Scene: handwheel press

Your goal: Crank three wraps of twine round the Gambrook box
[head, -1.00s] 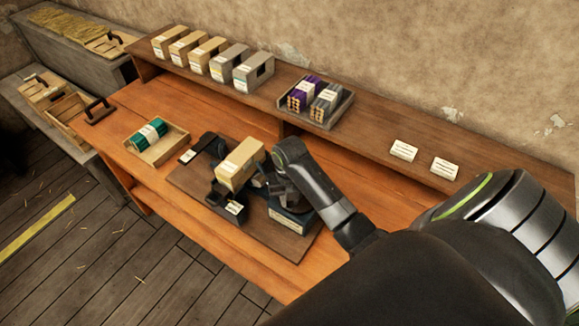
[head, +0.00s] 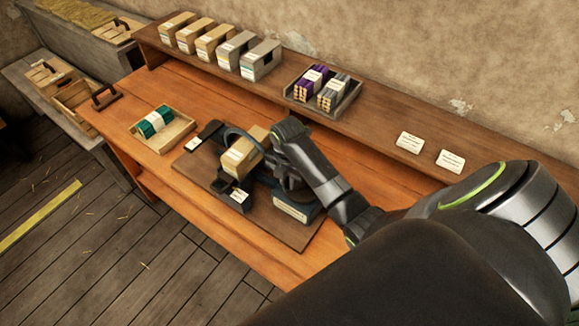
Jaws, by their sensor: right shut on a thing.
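A tan box (head: 241,155) with a pale label sits in the dark press in the middle of the bench; its lettering is too small to read. A dark curved part (head: 232,132) of the press arches beside the box's far left side. My right gripper (head: 284,172) is at the right side of the press, shut on what looks like its crank or wheel, largely hidden by my own wrist. I cannot see the fingertips clearly. A tray (head: 183,136) left of the press holds a green bundle (head: 156,121) with a white band. My left gripper is not in view.
The press stands on a dark board (head: 285,234). The back shelf (head: 375,132) carries several tan and grey boxes (head: 213,43), a tray (head: 349,103) with purple and grey bundles, and two white cards (head: 410,142). The bench front-left is clear.

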